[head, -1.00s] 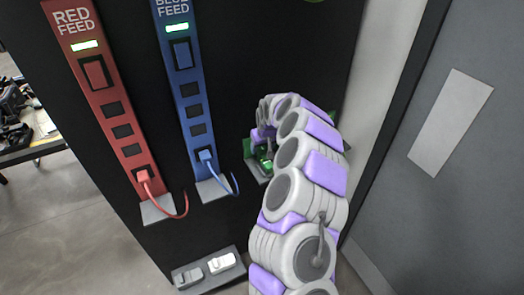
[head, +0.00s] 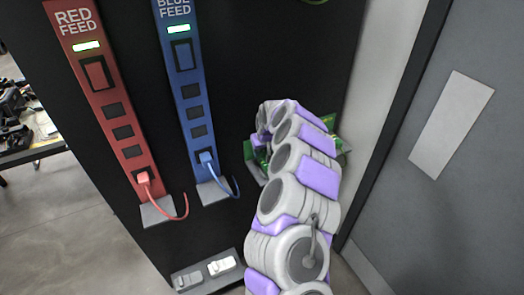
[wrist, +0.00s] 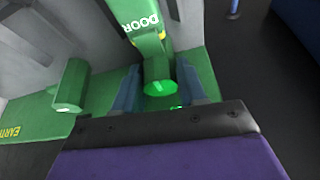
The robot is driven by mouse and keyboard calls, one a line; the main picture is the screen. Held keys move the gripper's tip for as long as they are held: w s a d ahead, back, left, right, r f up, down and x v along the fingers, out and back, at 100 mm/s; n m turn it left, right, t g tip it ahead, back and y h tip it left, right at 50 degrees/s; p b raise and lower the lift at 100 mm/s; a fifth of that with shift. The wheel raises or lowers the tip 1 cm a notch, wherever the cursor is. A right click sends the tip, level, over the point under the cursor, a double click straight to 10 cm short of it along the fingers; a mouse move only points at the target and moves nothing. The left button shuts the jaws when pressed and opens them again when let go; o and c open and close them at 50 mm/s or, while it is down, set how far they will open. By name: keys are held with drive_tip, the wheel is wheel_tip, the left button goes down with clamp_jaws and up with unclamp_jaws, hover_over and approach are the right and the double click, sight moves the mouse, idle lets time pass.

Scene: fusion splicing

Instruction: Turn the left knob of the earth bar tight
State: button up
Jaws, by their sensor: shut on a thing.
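The earth bar (wrist: 30,120) is green, marked with "EARTH" lettering at the left edge of the wrist view. A green knob (wrist: 158,88) stands between the two blue-grey fingers of my gripper (wrist: 160,98), which are shut on it. A green strap (wrist: 145,28) marked "DOOR" runs up behind this knob. A second green knob (wrist: 72,86) stands to the left, clear of the fingers. In the head view the earth bar (head: 249,155) is mostly hidden behind my arm, low on the black panel. How tight the knob is cannot be told.
A red feed strip (head: 108,100) and a blue feed strip (head: 188,95) are on the black panel to the left, each with a plugged cable. A grey shelf (head: 205,272) with two small blocks is below. A grey door (head: 455,200) is at the right.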

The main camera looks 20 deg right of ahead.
drive_tip(key=shift+c, duration=1)
drive_tip(key=shift+r+p, duration=0.1)
drive_tip(key=shift+p, duration=0.2)
drive_tip(key=shift+p, duration=0.4)
drive_tip(key=shift+m+p, duration=0.3)
drive_tip(key=shift+m, duration=0.1)
drive_tip(key=shift+f, duration=0.25)
drive_tip(key=o, duration=1)
drive_tip(key=shift+r, duration=0.1)
